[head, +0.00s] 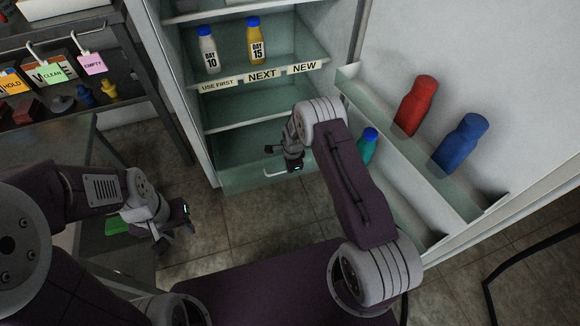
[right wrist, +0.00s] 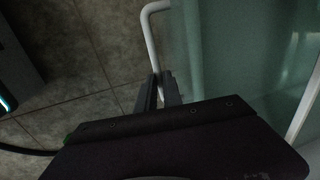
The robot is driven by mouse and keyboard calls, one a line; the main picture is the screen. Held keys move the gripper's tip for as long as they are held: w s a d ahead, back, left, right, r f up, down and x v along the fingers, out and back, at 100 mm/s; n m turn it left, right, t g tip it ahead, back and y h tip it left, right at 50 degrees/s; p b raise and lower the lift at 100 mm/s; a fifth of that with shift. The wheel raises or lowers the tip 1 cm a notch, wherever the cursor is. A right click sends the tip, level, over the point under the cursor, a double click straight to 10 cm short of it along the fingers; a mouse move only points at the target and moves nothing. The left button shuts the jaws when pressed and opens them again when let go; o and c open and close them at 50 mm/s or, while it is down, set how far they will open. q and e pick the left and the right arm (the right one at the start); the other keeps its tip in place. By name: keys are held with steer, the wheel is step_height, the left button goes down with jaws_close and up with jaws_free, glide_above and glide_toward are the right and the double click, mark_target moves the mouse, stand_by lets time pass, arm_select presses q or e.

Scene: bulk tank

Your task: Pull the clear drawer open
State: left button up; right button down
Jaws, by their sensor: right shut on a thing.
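The clear drawer (head: 240,178) is a greenish see-through box at the bottom of the open fridge. Its white bar handle (head: 274,175) is on the front. My right gripper (head: 287,163) is at this handle. In the right wrist view its fingers (right wrist: 158,92) are shut around the white handle (right wrist: 151,32), beside the clear drawer front (right wrist: 215,55). I cannot tell whether the drawer stands out from the fridge. My left gripper (head: 176,238) hangs at the lower left, apart from the fridge, with its fingers spread and empty.
Shelves hold a white bottle (head: 208,50) and a yellow bottle (head: 256,40). The open door at right holds red (head: 416,105), blue (head: 460,143) and teal (head: 368,146) bottles. A dark tagged rack (head: 130,60) stands at left. Tiled floor (head: 230,225) before the drawer is clear.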

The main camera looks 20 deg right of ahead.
steer(key=c, duration=1.5)
jaws_free()
steer(key=r+p, duration=0.2)
steer(key=r, duration=0.1)
steer(key=s+r+p, duration=0.1)
steer(key=r+p, duration=0.1)
steer(key=r, duration=0.1)
steer(key=r+p, duration=0.1)
steer(key=r, duration=0.2)
steer(key=shift+s+p, duration=0.35)
steer(key=shift+p, duration=0.05)
